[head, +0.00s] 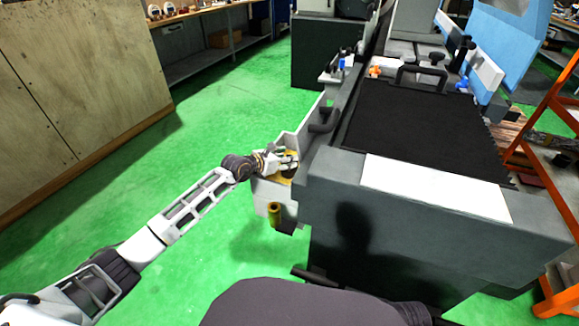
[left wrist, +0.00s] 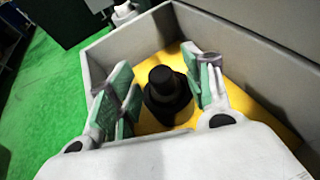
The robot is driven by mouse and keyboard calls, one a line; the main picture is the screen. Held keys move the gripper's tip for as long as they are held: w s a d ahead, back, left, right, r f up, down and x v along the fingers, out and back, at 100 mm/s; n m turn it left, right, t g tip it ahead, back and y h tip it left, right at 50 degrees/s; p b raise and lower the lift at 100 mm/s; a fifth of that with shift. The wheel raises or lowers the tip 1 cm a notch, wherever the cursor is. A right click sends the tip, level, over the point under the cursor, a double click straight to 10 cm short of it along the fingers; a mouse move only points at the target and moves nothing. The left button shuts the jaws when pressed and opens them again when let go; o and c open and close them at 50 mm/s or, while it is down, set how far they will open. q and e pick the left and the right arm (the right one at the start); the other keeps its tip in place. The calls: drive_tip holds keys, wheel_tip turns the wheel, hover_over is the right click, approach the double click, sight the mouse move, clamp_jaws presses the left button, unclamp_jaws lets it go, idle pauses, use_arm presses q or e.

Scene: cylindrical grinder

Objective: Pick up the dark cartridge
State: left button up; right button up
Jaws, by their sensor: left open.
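The dark cartridge (left wrist: 165,92) shows in the left wrist view as a black, stepped round piece. It stands upright on the yellow floor of a grey open box (left wrist: 98,62). My left gripper (left wrist: 162,82) is open, with one green-padded finger on each side of the cartridge. The fingers look apart from it; its lower part is partly hidden by the gripper body. In the head view, my left gripper (head: 284,160) reaches into the box (head: 262,195) at the machine's left side, and the cartridge cannot be made out there. My right gripper is not in view.
The box walls stand close around the left gripper. The grey machine (head: 420,215) with a black top cover (head: 425,125) fills the right side. An orange frame (head: 545,130) stands at far right. The green floor (head: 225,115) left of the machine is clear.

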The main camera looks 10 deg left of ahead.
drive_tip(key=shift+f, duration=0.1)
use_arm(q)
drive_tip(key=c, duration=0.5)
clamp_jaws()
drive_tip(key=shift+r, duration=0.55)
wheel_tip(320, 180, up, 9)
drive_tip(key=p, duration=0.2)
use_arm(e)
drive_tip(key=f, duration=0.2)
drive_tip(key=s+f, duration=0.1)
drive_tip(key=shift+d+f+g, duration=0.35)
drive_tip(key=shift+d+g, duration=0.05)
